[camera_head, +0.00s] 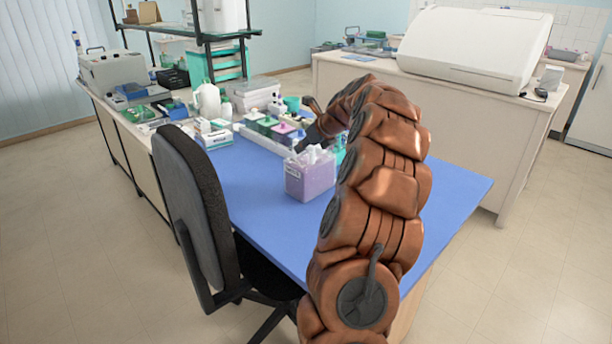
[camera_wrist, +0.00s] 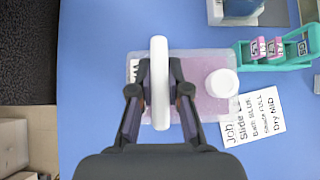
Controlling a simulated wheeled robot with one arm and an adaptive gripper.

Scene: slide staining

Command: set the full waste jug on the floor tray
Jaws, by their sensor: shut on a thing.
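The waste jug (camera_head: 310,178) is a translucent box-shaped container with purple liquid, on or just above the blue tabletop; I cannot tell which. The wrist view shows the jug (camera_wrist: 205,100) from above, with a white bar handle (camera_wrist: 160,70) and a round white cap (camera_wrist: 222,83) to its right. My gripper (camera_wrist: 160,92) is shut on the handle, one finger on each side. In the head view my gripper is a dark shape above and behind the jug, partly hidden by my arm. I do not see a floor tray in either view.
A dark office chair (camera_head: 195,195) stands at the table's left edge. The blue tabletop (camera_head: 265,225) is clear in front of the jug. Open floor (camera_head: 520,250) lies to the right.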

